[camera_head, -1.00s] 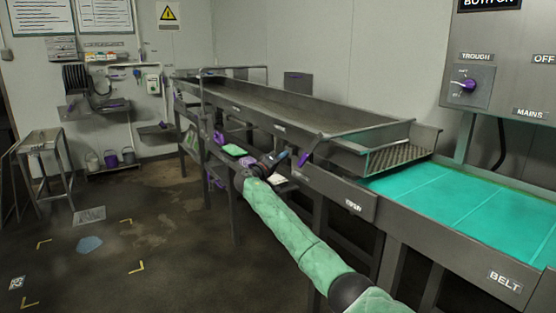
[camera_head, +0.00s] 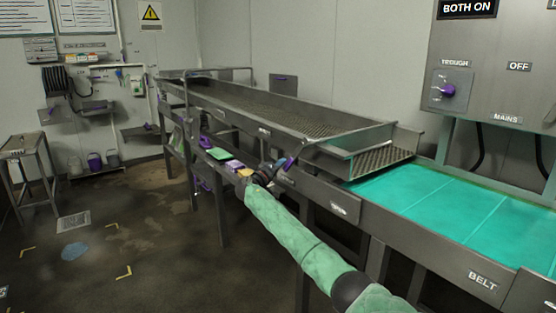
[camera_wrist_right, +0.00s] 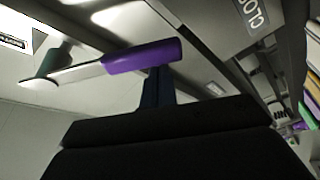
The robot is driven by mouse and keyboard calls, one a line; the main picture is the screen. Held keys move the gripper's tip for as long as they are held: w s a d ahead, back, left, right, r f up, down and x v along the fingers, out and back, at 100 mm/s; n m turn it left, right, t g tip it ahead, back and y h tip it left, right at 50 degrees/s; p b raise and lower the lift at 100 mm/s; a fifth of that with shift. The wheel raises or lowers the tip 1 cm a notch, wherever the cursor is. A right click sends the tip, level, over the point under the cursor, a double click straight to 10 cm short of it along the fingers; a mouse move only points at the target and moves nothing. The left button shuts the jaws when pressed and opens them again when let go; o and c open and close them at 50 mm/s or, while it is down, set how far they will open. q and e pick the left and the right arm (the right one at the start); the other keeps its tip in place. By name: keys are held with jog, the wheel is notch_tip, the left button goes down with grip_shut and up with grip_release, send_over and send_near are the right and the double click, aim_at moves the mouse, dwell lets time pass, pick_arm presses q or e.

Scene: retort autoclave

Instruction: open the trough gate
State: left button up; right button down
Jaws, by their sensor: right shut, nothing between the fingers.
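The purple handle (camera_head: 290,163) of a lever sits at the near side of the long metal trough (camera_head: 270,118), close to its discharge end. In the right wrist view the purple handle (camera_wrist_right: 142,57) is on a pale flat lever arm (camera_wrist_right: 72,73). My right gripper (camera_head: 273,171) is beside the handle in the head view. In the wrist view my dark blue fingers (camera_wrist_right: 158,86) are shut and empty, with their tips at the underside of the handle, seemingly touching it. The gate itself cannot be made out. My left gripper is not in view.
A green belt (camera_head: 430,195) runs below the trough's end at the right. A control panel (camera_head: 480,75) with a purple trough knob (camera_head: 447,90) hangs above it. A side shelf (camera_head: 222,155) with colored items lies just left of my gripper. The floor at left is mostly open.

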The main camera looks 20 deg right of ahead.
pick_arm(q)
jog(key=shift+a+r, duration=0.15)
pick_arm(e)
jog(key=shift+s+f, duration=0.1)
jog(key=shift+f, duration=0.05)
jog(key=shift+s+f, duration=0.1)
